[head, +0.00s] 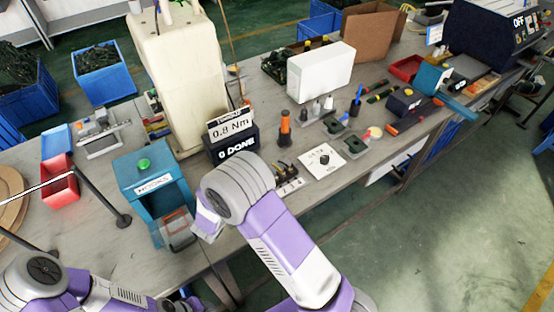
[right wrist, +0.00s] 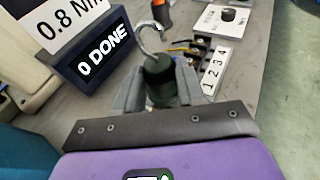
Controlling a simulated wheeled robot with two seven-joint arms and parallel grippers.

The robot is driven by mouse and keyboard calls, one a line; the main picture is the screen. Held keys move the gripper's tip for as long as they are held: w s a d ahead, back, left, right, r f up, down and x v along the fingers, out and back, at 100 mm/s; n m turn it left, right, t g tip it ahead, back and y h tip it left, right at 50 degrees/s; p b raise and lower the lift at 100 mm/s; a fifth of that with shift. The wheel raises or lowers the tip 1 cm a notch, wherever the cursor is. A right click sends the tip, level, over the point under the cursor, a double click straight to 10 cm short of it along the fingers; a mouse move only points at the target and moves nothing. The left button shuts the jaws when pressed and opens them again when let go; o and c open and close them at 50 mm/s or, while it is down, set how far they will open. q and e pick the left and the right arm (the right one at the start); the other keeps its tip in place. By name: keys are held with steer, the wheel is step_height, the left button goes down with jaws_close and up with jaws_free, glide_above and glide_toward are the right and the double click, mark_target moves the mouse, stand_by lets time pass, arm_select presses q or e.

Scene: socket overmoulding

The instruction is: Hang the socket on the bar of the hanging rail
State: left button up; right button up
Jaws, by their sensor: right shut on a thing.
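The socket (right wrist: 160,85), a dark green cylinder with a silver hook on its top, is in the right wrist view. My right gripper (right wrist: 160,92) is shut on it, one finger on each side, and the hook stands clear above the fingers. In the head view my right forearm and wrist cover the gripper and socket. The hanging rail's thin bar (head: 36,187) is at the left of the head view, with a dark post (head: 101,195) on a round foot. It is left of my right wrist. My left arm is at the bottom left; its fingers are out of view.
A teal box with a green button (head: 143,164) stands between the rail post and my right wrist. A "0 DONE" display (right wrist: 100,50) is left of the socket. A red bin (head: 60,181) sits near the bar. A numbered strip (right wrist: 215,70) is at right.

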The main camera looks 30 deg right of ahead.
steer(key=w+d+r+b, duration=0.1)
steer(key=w+d, duration=0.3)
steer(key=w, duration=0.3)
steer(key=w+d+b, duration=0.2)
steer(key=w+d, duration=0.2)
steer(key=w, duration=0.4)
step_height(320, 180, down, 9)
steer(key=shift+s+b, duration=0.1)
steer(key=shift+b, duration=0.9)
steer(key=shift+f, duration=0.15)
steer(key=o, duration=1.1)
steer(key=shift+o, duration=0.2)
